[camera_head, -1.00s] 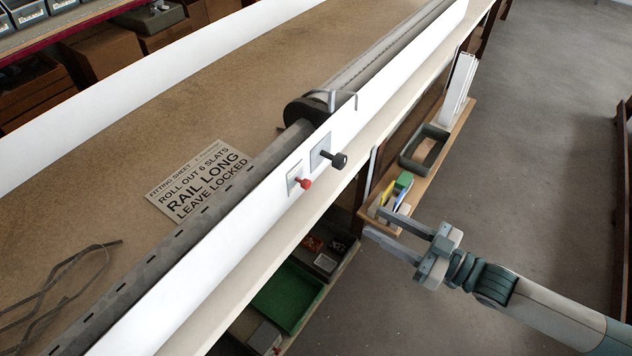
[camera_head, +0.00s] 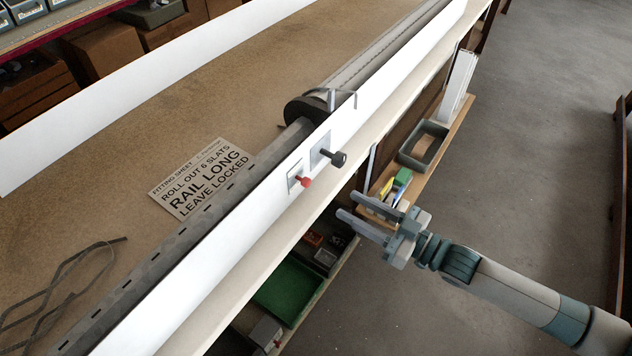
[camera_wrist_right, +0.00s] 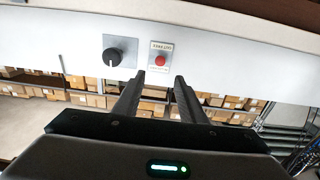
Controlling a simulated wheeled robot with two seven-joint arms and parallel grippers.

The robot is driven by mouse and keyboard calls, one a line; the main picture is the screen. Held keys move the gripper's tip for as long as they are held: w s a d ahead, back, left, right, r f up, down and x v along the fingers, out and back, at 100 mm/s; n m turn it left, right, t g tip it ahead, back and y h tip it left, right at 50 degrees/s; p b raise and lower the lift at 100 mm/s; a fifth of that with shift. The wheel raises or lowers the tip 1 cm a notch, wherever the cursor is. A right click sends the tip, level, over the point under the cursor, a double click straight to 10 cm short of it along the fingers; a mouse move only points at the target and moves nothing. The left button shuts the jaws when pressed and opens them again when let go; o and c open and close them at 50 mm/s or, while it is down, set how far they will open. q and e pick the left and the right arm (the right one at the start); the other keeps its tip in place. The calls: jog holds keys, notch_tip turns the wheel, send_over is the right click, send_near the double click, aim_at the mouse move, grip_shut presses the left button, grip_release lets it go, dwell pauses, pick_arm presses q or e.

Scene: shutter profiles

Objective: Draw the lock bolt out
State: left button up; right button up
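A small red knob (camera_head: 304,181), which looks like the lock bolt, sticks out of a pale square plate on the white front board (camera_head: 240,232). It also shows in the right wrist view (camera_wrist_right: 161,61), under a small label too small to read surely. My right gripper (camera_head: 347,204) is open and empty, in front of the board and apart from the red knob. In the right wrist view its fingertips (camera_wrist_right: 159,77) lie just below the knob, one to each side. My left gripper is out of view.
A black knob (camera_head: 338,159) on a grey plate sits beside the red one. A slatted roller (camera_head: 370,70) and a slotted rail (camera_head: 150,275) lie behind the board. A fitting sheet (camera_head: 201,178) reads "leave locked". A side shelf (camera_head: 437,150) holds trays below.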

aim_at(309, 183)
jog(key=p+x, duration=0.3)
jog(key=x, duration=0.8)
